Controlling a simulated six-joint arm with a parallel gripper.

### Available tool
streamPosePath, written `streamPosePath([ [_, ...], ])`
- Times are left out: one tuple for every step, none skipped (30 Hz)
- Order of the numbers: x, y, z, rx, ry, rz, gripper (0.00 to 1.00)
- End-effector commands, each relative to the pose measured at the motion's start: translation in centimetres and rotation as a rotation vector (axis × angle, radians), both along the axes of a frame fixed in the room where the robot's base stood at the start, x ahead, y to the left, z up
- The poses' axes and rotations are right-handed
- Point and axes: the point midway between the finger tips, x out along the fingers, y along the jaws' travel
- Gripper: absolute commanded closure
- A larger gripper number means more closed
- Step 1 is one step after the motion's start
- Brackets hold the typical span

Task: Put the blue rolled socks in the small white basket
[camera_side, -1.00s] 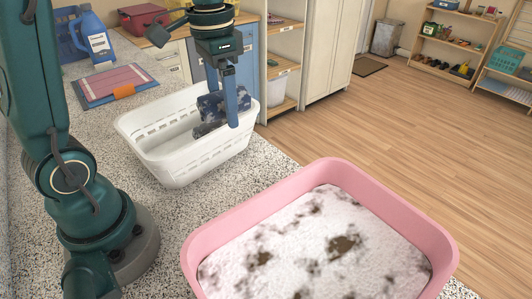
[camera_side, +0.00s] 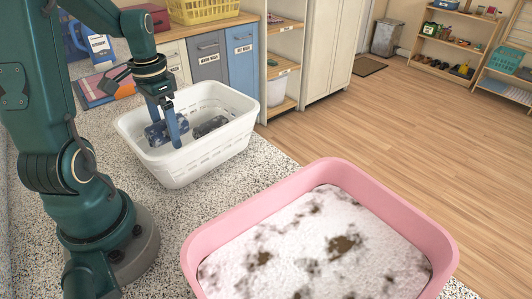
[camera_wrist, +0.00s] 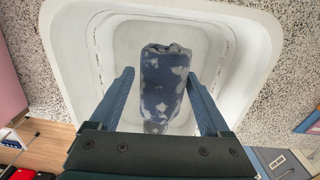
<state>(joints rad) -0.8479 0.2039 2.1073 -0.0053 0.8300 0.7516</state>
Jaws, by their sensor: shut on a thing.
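The blue rolled socks (camera_wrist: 165,85), mottled with pale patches, are between the fingers of my gripper (camera_wrist: 158,80) in the wrist view. My gripper (camera_side: 175,128) is shut on them and reaches down inside the white basket (camera_side: 195,168). In the side view the blue roll (camera_side: 156,134) is in the basket's left part, partly behind a finger. Whether it touches the basket floor I cannot tell. A darker grey mottled roll (camera_side: 210,127) lies in the basket to its right. The basket stands upright on the speckled counter.
A large pink tub (camera_side: 428,235) with a stained white filling stands in front at the right. A blue jug (camera_side: 98,45) and a flat pink and blue item (camera_side: 88,92) are behind the basket at the left. A yellow basket (camera_side: 203,10) is at the back.

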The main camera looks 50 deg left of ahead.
Motion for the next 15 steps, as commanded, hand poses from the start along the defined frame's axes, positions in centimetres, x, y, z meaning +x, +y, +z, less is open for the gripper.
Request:
streamPosePath([
  [-0.1, -0.1, -0.7, -0.003, 0.003, -0.001, 0.75],
  [-0.1, -0.1, -0.9, -0.003, 0.004, -0.001, 0.75],
  [0.0, 0.0, -1.2, -0.001, 0.001, -0.001, 0.75],
  [0.0, 0.0, -1.4, -0.001, 0.001, -0.001, 0.75],
  [0.0, 0.0, -1.6, -0.001, 0.002, -0.001, 0.75],
  [0.0, -0.1, -2.1, -0.002, 0.003, -0.001, 0.75],
  [0.0, -0.1, -2.5, -0.003, 0.003, -0.001, 0.75],
  [-0.1, -0.1, -2.9, -0.004, 0.005, -0.001, 0.75],
  [-0.1, -0.1, -3.5, -0.004, 0.004, -0.001, 0.75],
  [-0.1, -0.1, -4.0, -0.004, 0.005, -0.001, 0.75],
  [0.0, -0.1, -4.4, -0.003, 0.004, -0.001, 0.75],
  [0.0, -0.1, -4.8, -0.003, 0.004, -0.001, 0.75],
  [0.0, -0.1, -5.1, -0.002, 0.002, -0.001, 0.75],
  [0.0, -0.1, -5.3, -0.001, 0.002, -0.001, 0.75],
  [0.0, 0.0, -5.5, 0.000, 0.001, -0.001, 0.75],
])
